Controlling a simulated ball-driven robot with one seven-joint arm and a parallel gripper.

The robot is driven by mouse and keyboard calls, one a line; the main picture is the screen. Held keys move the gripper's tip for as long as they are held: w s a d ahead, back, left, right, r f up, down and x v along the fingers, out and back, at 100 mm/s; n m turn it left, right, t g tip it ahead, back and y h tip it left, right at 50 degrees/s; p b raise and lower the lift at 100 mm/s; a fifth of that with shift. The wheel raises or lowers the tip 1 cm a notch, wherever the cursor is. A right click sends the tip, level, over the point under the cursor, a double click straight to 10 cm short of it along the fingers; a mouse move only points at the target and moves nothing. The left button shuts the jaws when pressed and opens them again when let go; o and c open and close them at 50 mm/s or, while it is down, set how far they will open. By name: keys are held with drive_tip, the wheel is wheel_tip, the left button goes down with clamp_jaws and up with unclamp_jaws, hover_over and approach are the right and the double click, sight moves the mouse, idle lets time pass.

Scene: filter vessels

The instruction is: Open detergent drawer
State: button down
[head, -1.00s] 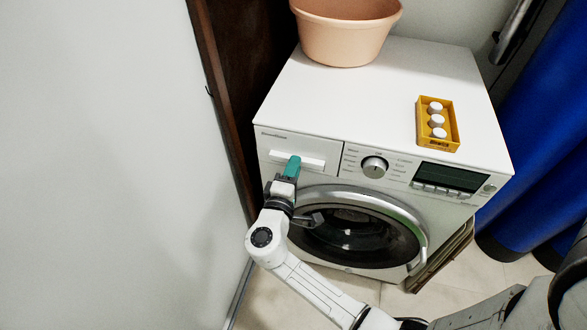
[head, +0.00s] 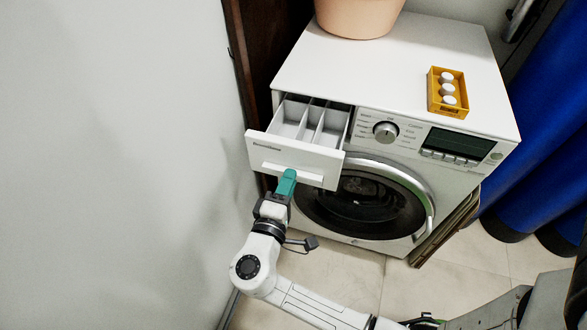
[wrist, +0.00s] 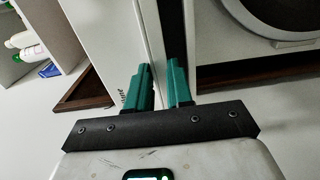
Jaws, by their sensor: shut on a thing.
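The detergent drawer (head: 268,151) of the white washing machine (head: 385,75) stands well out at the machine's upper left. Its inner compartments (head: 308,121) show from above, divided by white walls, with nothing visible in them. My gripper (head: 287,180) has its teal fingers at the drawer's handle (head: 308,176) and is shut on it. In the wrist view the teal fingers of my gripper (wrist: 160,85) stand on either side of a pale strip, and a narrow gap shows between them.
A yellow tray (head: 435,101) with white round items and a peach basin (head: 358,18) sit on the machine. The round door (head: 430,207) is below the drawer. A plain wall (head: 120,120) is close on the left; blue fabric (head: 550,130) hangs at right.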

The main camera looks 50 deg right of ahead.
drive_tip(key=shift+s+a+f, duration=0.25)
drive_tip(key=shift+a, duration=0.2)
drive_tip(key=shift+s+a+f, duration=0.2)
drive_tip(key=shift+a, duration=0.25)
drive_tip(key=c, duration=1.3)
unclamp_jaws()
drive_tip(key=shift+o, duration=1)
drive_tip(key=shift+w+r, duration=0.1)
drive_tip(key=shift+r, duration=0.1)
drive_tip(key=v, duration=1)
drive_tip(key=shift+a, duration=0.35)
